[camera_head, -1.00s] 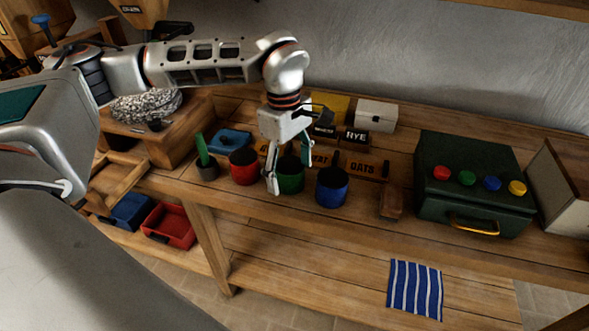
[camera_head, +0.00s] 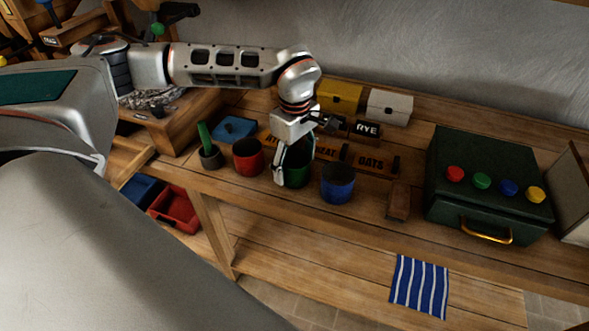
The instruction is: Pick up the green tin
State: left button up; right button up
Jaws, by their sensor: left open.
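The green tin (camera_head: 297,178) stands upright on the workbench, between a red tin (camera_head: 248,157) on its left and a blue tin (camera_head: 338,183) on its right. My left gripper (camera_head: 293,166) points down over the green tin with its fingers apart. One finger shows in front of the tin's left side, the other at its upper right. The gripper hides part of the tin, and I cannot tell whether the fingers touch it. My right gripper is not in view.
Behind the tins are labelled wooden blocks, including OATS (camera_head: 372,163) and RYE (camera_head: 367,129). A dark green case with coloured knobs (camera_head: 485,212) stands at right. A mortar (camera_head: 211,158) stands left. A striped cloth (camera_head: 420,287) lies lower.

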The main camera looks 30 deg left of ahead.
pick_arm(q)
jog(key=c, duration=1.3)
jog(key=shift+r, duration=0.1)
